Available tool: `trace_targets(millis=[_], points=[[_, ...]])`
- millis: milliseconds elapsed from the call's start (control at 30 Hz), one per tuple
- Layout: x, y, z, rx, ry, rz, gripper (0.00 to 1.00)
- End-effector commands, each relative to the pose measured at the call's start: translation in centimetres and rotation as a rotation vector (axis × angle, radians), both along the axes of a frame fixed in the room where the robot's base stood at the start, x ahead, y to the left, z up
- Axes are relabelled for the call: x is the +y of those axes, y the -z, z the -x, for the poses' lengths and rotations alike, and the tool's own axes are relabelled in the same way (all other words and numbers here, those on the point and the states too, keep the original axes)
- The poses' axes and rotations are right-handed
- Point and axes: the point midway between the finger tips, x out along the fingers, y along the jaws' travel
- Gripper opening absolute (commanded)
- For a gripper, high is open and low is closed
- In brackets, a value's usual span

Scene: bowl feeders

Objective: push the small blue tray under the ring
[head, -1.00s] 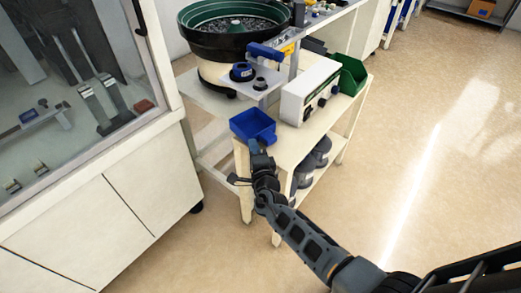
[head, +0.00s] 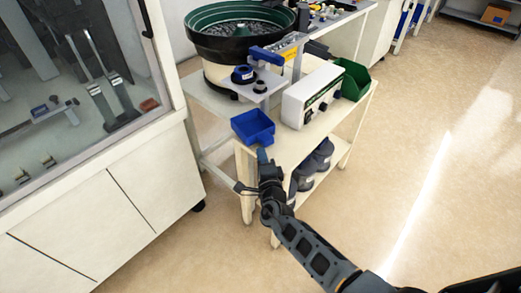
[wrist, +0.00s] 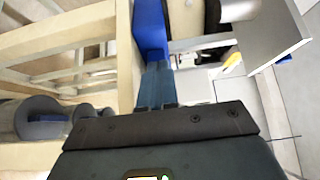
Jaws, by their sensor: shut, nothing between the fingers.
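The small blue tray (head: 253,128) sits on the front end of the cream bench top, in front of the bracket. A blue ring (head: 243,75) sits on a light bracket plate (head: 262,90) above and behind the tray. My gripper (head: 262,155) is shut and empty at the tray's near side. In the wrist view the fingers (wrist: 157,80) are together, and their tips meet or nearly meet the blue tray wall (wrist: 150,28). I cannot tell whether they touch. Most of the tray is out of the wrist view.
A white control box (head: 312,95) stands right of the tray, with a green bin (head: 352,79) behind it. The green bowl feeder (head: 240,32) is at the back. A glass-fronted cabinet (head: 140,190) stands to the left. The floor on the right is clear.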

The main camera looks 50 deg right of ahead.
Motion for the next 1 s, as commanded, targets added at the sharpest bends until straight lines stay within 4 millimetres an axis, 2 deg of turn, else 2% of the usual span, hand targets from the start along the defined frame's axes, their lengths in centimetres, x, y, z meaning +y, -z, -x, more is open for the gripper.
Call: trace_targets(millis=[300,500,900,1000], points=[[3.1,0.0,4.3,0.002,-0.003,-0.001,0.0],[4.5,-0.1,6.3,-0.001,-0.002,-0.001,0.0],[4.9,-0.1,7.0,-0.001,0.0,0.001,0.0],[4.9,-0.1,6.9,-0.005,0.001,-0.002,0.09]])
